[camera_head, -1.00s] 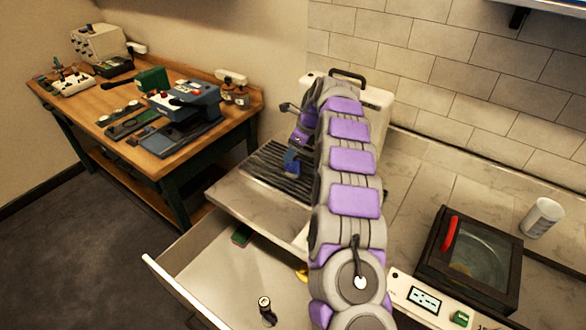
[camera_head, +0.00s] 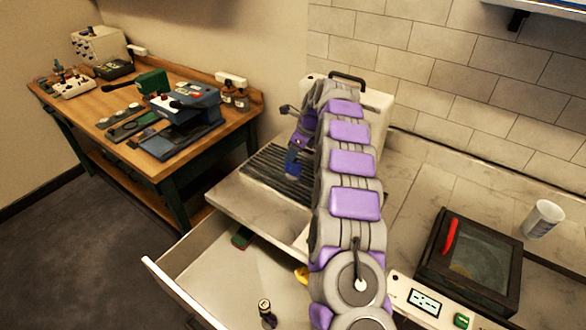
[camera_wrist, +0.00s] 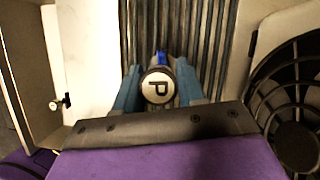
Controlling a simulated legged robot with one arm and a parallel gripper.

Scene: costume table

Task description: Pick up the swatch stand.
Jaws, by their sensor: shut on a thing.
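My gripper (camera_wrist: 158,88) shows from above in the wrist view, its blue fingers on either side of a small upright thing with a round pale cap marked P (camera_wrist: 158,86). It is shut on this thing; a bit of bright blue shows just behind the cap. I cannot tell from its shape whether this is the swatch stand, as the fingers hide its sides. In the head view my gripper (camera_head: 293,160) is low over the dark ribbed tray (camera_head: 262,172); the held thing is hard to make out there.
A white machine (camera_head: 378,112) stands behind my arm. Below the counter an open drawer (camera_head: 190,290) holds a small dark-topped item (camera_head: 265,308) and a yellow thing (camera_head: 301,274). A glass-lidded black box (camera_head: 470,262) and a white cup (camera_head: 543,219) are at right. A wooden workbench (camera_head: 95,110) stands left.

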